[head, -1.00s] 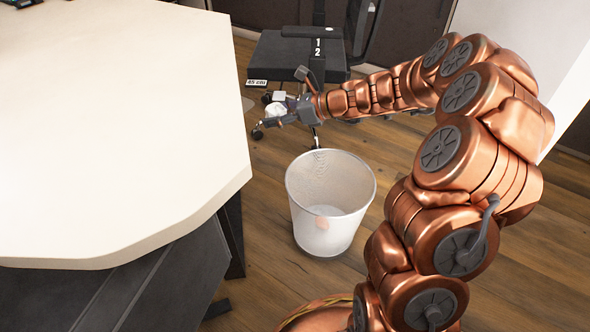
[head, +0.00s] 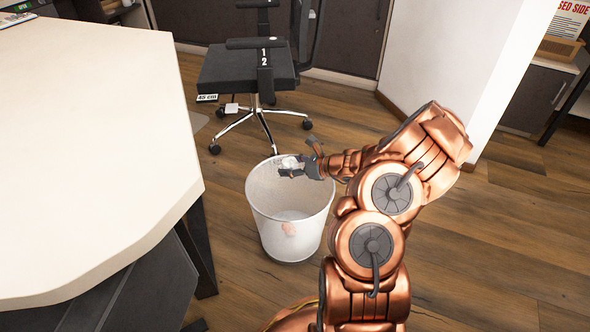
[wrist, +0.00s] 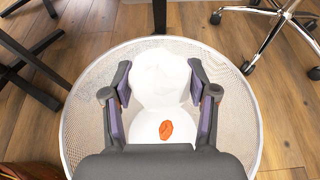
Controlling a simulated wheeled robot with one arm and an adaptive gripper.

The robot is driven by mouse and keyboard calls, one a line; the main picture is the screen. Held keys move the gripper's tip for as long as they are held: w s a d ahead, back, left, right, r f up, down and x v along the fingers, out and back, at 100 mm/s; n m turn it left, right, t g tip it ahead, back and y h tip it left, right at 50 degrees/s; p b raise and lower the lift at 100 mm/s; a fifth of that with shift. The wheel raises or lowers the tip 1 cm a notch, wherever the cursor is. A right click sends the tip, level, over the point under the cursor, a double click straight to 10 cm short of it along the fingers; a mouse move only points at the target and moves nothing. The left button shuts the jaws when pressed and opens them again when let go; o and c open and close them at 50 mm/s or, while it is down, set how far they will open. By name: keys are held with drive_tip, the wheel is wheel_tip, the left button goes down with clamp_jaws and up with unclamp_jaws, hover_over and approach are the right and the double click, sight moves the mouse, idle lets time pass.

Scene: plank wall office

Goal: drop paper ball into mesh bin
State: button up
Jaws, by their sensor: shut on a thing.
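The paper ball (head: 290,162) is white and crumpled, and my gripper (head: 298,170) is shut on it. In the wrist view, the paper ball (wrist: 160,72) sits between the two fingers of my gripper (wrist: 160,88). The mesh bin (head: 262,215) is a pale, open-topped wire bin standing upright on the floor. My gripper is over the bin's opening, at its far side in the head view. In the wrist view, the bin's rim (wrist: 68,118) surrounds the ball and fingers.
A small orange item (wrist: 166,130) shows at the bin's bottom. A white-topped desk (head: 90,150) stands at left, close to the bin. A black swivel chair (head: 240,70) with a wheeled base is behind the bin. The wooden floor at right is clear.

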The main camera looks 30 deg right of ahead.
drive_tip(key=shift+s+d+f, duration=0.25)
drive_tip(key=shift+d+f, duration=0.1)
drive_tip(key=shift+f, duration=0.2)
drive_tip(key=shift+s+d+f, duration=0.25)
drive_tip(key=shift+d+f, duration=0.1)
drive_tip(key=shift+f, duration=0.15)
wheel_tip(320, 180, down, 6)
drive_tip(key=b, duration=0.5)
drive_tip(key=shift+r+b, duration=0.2)
drive_tip(key=shift+b, duration=0.2)
drive_tip(key=o, duration=0.8)
drive_tip(key=shift+o, duration=0.2)
drive_tip(key=shift+r, duration=0.1)
drive_tip(key=v, duration=1.2)
drive_tip(key=shift+a, duration=0.2)
drive_tip(key=shift+s, duration=0.1)
